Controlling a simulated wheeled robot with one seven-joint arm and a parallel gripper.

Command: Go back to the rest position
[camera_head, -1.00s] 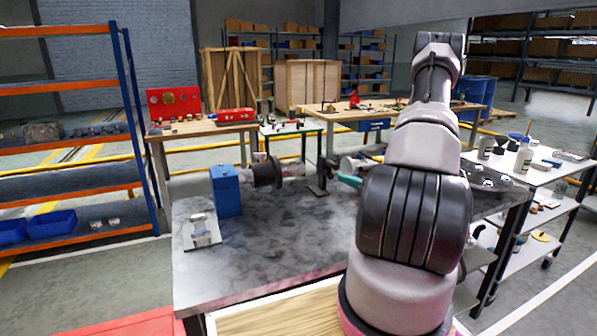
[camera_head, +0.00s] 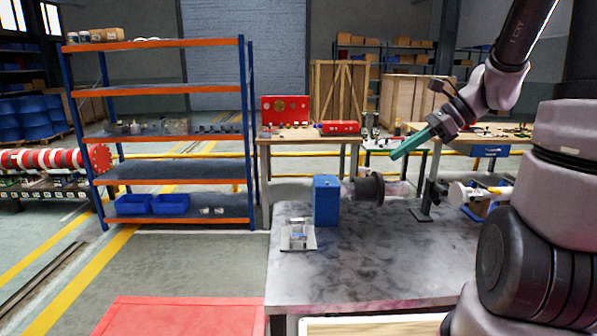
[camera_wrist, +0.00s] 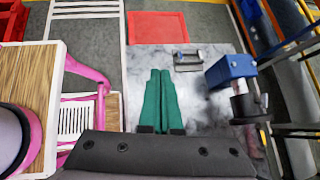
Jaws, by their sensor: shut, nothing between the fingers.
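My gripper (camera_head: 396,155) has teal fingers and hangs in the air above the far part of the grey workbench in the head view. It points down and to the left, with its fingers together and nothing between them. In the wrist view, the two green fingers of my gripper (camera_wrist: 160,74) lie side by side over the grey workbench top (camera_wrist: 205,105). My arm is folded at the right of the head view and hides part of the bench's right side.
On the workbench (camera_head: 375,265) stand a blue block (camera_head: 326,200) with a dark round flanged part (camera_head: 370,188) beside it, and a small silver fixture (camera_head: 298,236). A blue-orange shelf (camera_head: 165,88) stands left, and a red surface (camera_head: 180,318) lies in front. The bench's front middle is clear.

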